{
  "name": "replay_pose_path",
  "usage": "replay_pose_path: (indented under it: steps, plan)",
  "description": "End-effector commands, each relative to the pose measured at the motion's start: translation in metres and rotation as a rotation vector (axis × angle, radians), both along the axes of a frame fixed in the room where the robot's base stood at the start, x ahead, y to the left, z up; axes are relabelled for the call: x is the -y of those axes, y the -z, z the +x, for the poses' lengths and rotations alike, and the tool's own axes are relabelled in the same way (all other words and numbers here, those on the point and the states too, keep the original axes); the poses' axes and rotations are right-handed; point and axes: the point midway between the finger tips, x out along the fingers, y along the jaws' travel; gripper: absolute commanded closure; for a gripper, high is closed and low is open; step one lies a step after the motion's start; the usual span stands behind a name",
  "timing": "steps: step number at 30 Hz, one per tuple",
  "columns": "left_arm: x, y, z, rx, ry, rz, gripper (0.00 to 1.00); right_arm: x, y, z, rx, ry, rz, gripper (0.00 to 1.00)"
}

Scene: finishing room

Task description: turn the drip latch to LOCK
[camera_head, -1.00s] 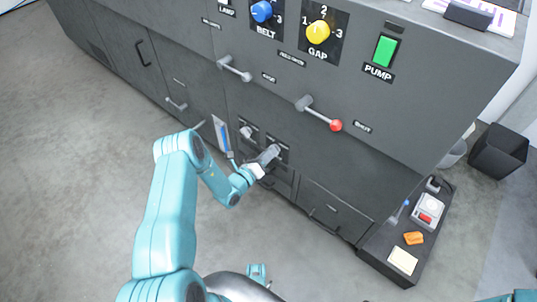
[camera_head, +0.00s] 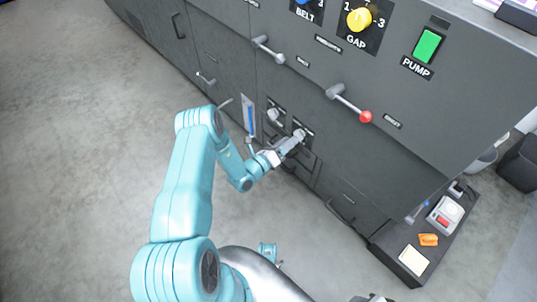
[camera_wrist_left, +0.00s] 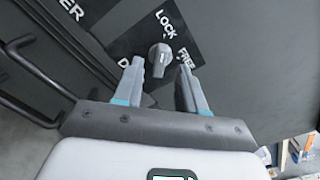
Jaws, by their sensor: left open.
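The drip latch is a small grey knob (camera_wrist_left: 160,55) on a black plate with the words LOCK and FREE in the left wrist view. LOCK is printed above the knob and FREE to its right; I cannot tell which mark the knob points at. My left gripper (camera_wrist_left: 160,75) is open, its two fingers just short of the knob, one toward each side, with no clear contact. In the head view the left gripper (camera_head: 289,145) is at the low front of the machine, by the latch (camera_head: 299,134), which it partly covers.
A second grey knob (camera_head: 273,115) sits left of the latch. A red-tipped lever (camera_head: 350,104) and a grey lever (camera_head: 268,49) stick out above. A drawer handle (camera_head: 340,210) is to the lower right. A low shelf (camera_head: 388,245) holds small items. Bare floor lies left.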

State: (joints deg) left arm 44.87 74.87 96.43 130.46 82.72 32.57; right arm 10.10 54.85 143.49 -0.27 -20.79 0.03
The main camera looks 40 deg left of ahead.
Motion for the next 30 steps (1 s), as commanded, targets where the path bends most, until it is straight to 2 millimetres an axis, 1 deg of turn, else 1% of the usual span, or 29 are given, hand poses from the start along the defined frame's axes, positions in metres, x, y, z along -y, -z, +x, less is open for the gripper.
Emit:
replay_pose_path:
  steps: [1, 3, 9, 12, 15, 18, 21, 30]
  plan:
    - [-0.002, -0.003, -0.014, -0.005, -0.003, -0.003, 0.60, 0.000, -0.008, 0.000, -0.001, -0.001, 0.000, 0.63]
    - [-0.004, -0.003, -0.033, -0.005, -0.005, -0.004, 0.60, 0.000, -0.013, 0.000, 0.000, -0.001, 0.000, 0.63]
    - [-0.007, -0.002, -0.086, -0.005, -0.005, -0.006, 0.60, 0.000, -0.024, 0.000, 0.000, -0.001, 0.000, 0.63]
    - [-0.009, -0.002, -0.106, -0.004, -0.003, -0.004, 0.60, 0.000, -0.027, 0.000, 0.000, -0.001, 0.000, 0.63]
    - [-0.010, -0.001, -0.121, -0.005, -0.003, -0.002, 0.60, 0.000, -0.029, 0.000, 0.000, -0.001, 0.000, 0.63]
    - [-0.010, 0.000, -0.130, -0.004, -0.002, -0.003, 0.60, 0.000, -0.030, 0.000, 0.000, -0.001, 0.000, 0.63]
    - [-0.010, 0.000, -0.134, -0.003, 0.000, -0.003, 0.60, 0.000, -0.030, 0.000, 0.000, -0.001, 0.000, 0.63]
    - [-0.010, 0.000, -0.134, -0.002, 0.001, -0.002, 0.60, 0.000, -0.030, 0.000, 0.000, -0.001, 0.000, 0.63]
